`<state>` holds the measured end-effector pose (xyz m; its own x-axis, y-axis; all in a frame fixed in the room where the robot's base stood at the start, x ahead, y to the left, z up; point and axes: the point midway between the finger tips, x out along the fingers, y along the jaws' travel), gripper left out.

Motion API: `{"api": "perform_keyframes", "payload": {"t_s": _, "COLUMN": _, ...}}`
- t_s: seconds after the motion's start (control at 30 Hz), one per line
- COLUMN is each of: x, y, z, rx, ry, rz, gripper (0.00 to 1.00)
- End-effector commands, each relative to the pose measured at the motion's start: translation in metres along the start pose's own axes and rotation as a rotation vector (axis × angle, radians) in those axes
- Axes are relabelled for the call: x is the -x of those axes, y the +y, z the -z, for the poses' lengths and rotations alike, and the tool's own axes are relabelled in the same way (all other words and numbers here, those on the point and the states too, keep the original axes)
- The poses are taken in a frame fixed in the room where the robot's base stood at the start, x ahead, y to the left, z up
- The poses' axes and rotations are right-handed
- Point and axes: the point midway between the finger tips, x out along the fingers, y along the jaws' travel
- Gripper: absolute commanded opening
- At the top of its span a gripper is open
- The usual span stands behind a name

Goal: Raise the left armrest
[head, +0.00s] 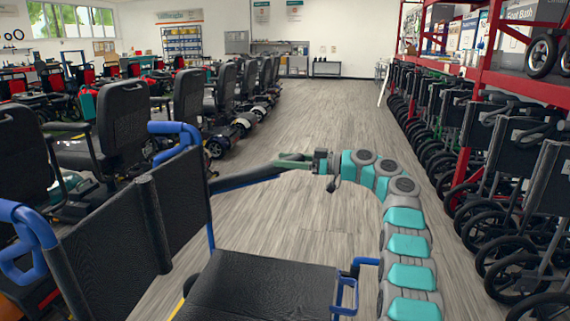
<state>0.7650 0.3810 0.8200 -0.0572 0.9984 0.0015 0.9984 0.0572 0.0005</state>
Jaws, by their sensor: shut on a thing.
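A wheelchair with a blue frame and a black backrest (105,250) stands close in front, facing right in the head view. Its black seat (260,290) is at the bottom centre. The left armrest (240,180) is a black bar on the far side. It runs from beside the backrest's far edge to the right, slanting a little upward, well above the seat. My gripper (292,160) is at its free end and shut on it. The fingers partly cover that end, and the armrest's pivot is hard to make out.
Blue push handles (176,136) rise behind the backrest. A row of black-seated scooters (125,125) stands at left. Folded walkers or wheelchairs (505,185) line the right under a red shelf rack (520,84). The wood-look floor (310,120) between the rows is clear.

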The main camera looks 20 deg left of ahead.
Motion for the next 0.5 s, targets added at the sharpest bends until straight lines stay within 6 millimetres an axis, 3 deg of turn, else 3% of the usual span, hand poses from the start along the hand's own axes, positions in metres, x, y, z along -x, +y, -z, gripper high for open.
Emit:
{"api": "perform_keyframes", "payload": {"t_s": 0.2, "x": -0.0006, "y": -0.0001, "z": 0.0, "rx": 0.001, "ry": 0.002, "rz": 0.0, "gripper": 0.0}}
{"api": "perform_keyframes", "payload": {"t_s": 0.23, "x": -0.0007, "y": -0.0001, "z": -0.0002, "rx": 0.001, "ry": 0.002, "rz": 0.0, "gripper": 0.61}}
{"api": "perform_keyframes", "payload": {"t_s": 0.5, "x": -0.0005, "y": 0.0001, "z": -0.0014, "rx": 0.0, "ry": 0.0, "rz": 0.0, "gripper": 0.9}}
